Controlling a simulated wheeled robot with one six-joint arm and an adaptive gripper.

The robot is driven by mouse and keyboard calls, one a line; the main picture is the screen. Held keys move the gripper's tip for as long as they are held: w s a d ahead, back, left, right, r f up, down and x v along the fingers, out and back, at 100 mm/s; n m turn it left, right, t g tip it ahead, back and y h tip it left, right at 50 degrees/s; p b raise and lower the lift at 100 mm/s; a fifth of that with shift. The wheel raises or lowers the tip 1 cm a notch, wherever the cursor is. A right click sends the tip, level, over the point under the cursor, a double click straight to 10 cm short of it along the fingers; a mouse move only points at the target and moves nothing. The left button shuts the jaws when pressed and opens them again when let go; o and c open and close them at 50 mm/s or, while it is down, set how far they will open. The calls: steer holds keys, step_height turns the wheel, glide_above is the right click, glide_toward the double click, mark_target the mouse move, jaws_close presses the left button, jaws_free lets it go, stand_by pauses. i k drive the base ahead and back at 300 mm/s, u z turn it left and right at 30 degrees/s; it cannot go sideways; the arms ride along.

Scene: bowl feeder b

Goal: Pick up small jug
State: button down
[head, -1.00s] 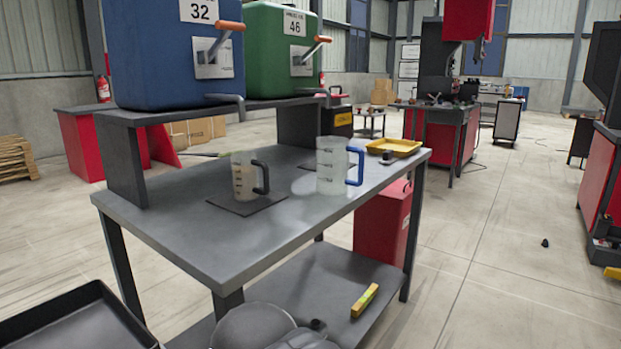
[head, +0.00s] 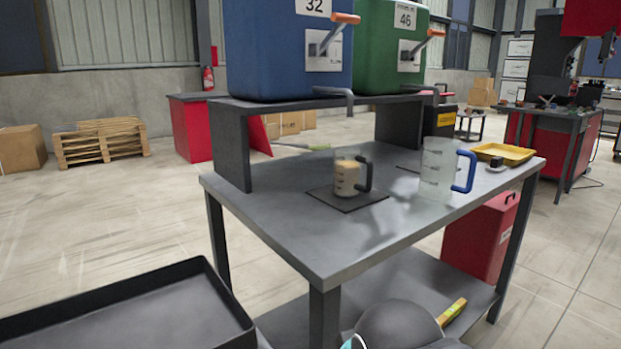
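The small jug (head: 346,178) is a clear measuring jug with a black handle on its right and tan contents inside. It stands upright on a dark square mat (head: 368,199) on the grey workbench (head: 290,225), below the blue feeder. A larger clear jug (head: 436,170) with a blue handle stands upright to its right and looks empty. My gripper's fingers are not in view; only rounded grey parts of my arm show at the bottom edge, well short of the jugs.
A blue feeder (head: 285,50) and a green feeder (head: 383,45) with orange-handled levers stand on a raised shelf behind the jugs. A yellow tray (head: 503,153) lies at the bench's right end. A black tray (head: 120,300) is at lower left.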

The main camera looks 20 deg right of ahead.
mark_target(347, 160)
steer(key=u, duration=3)
steer(key=k, duration=1.3)
steer(key=z, duration=1.3)
